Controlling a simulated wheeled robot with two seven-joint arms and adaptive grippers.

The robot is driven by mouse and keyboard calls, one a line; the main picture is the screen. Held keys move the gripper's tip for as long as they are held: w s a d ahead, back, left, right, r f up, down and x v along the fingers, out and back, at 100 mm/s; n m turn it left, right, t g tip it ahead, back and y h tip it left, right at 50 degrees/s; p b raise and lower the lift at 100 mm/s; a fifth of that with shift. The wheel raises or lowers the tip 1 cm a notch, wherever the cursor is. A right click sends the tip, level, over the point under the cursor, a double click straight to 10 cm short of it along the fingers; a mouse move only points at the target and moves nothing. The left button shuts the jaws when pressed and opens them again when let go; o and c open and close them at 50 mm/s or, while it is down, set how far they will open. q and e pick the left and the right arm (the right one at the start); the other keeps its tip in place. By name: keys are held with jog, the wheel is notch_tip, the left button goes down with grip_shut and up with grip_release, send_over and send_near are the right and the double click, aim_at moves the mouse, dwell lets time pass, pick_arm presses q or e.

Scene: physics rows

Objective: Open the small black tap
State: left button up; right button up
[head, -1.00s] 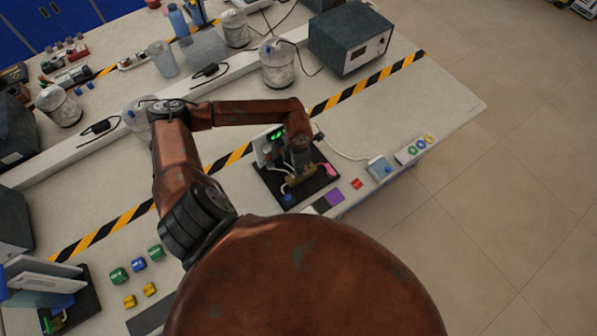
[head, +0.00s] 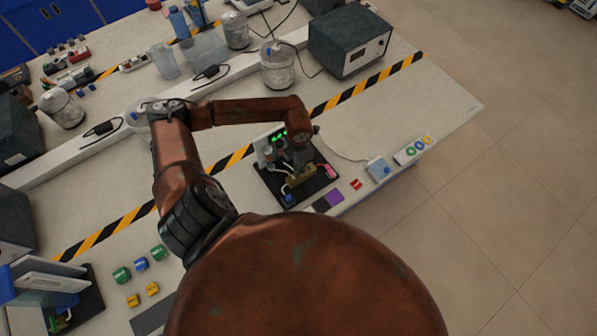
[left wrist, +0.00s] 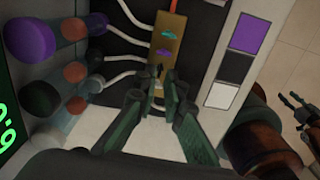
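A brass block (left wrist: 168,45) carries small taps in a row. A purple tap (left wrist: 167,31) and a teal tap (left wrist: 166,50) show clearly in the left wrist view. A small dark shape (left wrist: 157,70) at the near end looks like the black tap; the fingertips partly hide it. In the head view the brass block (head: 301,179) stands on a black board (head: 318,183). My left gripper (left wrist: 160,88) points at the block's near end, its fingers a little apart with a narrow gap. Contact cannot be told. My right gripper (left wrist: 298,106) is small at the right edge, away from the board.
Purple and black round knobs (left wrist: 30,37) and white hoses are left of the block in the left wrist view. A purple, black and white strip (left wrist: 236,60) lies to its right.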

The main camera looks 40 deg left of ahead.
pick_arm(q)
jog(key=shift+r+p, duration=1.15)
jog(key=shift+r, duration=1.25)
jog(key=shift+f, duration=0.1)
